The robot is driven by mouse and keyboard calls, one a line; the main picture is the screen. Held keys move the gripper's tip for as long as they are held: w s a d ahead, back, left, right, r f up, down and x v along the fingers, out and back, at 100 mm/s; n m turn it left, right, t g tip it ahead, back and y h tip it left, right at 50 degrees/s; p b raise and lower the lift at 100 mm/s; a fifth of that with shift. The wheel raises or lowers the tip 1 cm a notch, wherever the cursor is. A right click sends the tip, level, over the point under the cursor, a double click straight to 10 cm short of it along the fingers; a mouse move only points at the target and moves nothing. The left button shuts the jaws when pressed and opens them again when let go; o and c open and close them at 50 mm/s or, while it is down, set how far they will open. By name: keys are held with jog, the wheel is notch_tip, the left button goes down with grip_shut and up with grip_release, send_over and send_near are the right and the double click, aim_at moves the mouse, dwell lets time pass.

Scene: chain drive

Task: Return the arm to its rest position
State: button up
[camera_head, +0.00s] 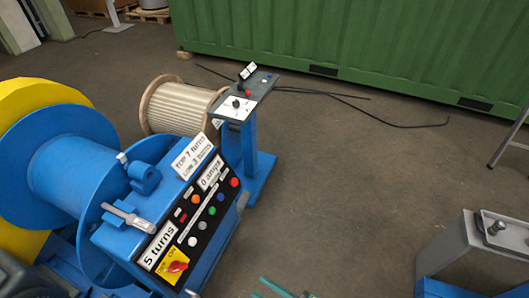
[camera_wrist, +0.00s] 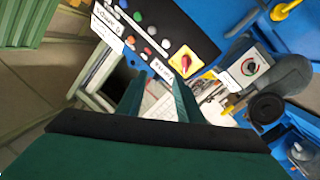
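My gripper (camera_wrist: 159,84) shows in the wrist view with its two green fingers apart and nothing held between them. Beyond the fingertips is the control panel (camera_wrist: 152,30), with coloured buttons, white labels and a red switch on a yellow plate. In the head view only small green tips at the bottom edge (camera_head: 272,288) show, which look like my gripper's fingers. They are right of and below the blue control box (camera_head: 215,262), apart from it in the picture. Most of my arm is out of view.
A large blue drum (camera_head: 70,170) stands at the left and a wooden cable reel (camera_head: 180,108) behind the box. A blue pedestal (camera_head: 250,145) carries a small panel. A grey metal bracket (camera_head: 450,250) stands at the right. The floor (camera_head: 340,180) between is clear, with black cables near the green container (camera_head: 350,50).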

jog(key=s+d+r+m+t+h, duration=0.1)
jog(key=s+r+m+t+h, duration=0.15)
jog(key=s+m, duration=0.2)
jog(key=s+d+r+m+t+h, duration=0.1)
jog(key=s+d+m+t+h, duration=0.1)
jog(key=s+m+t+h, duration=0.3)
jog(key=s+a+r+m+g+h, duration=0.2)
jog(key=s+a+r+m+h, duration=0.1)
jog(key=s+r+m+h, duration=0.2)
notch_tip(320, 180, up, 3)
jog(key=m+h, duration=0.2)
jog(key=m, duration=0.1)
jog(key=shift+s+a, duration=0.15)
jog(key=shift+s, duration=0.1)
jog(key=shift+f+m, duration=0.1)
jog(key=shift+m, duration=0.15)
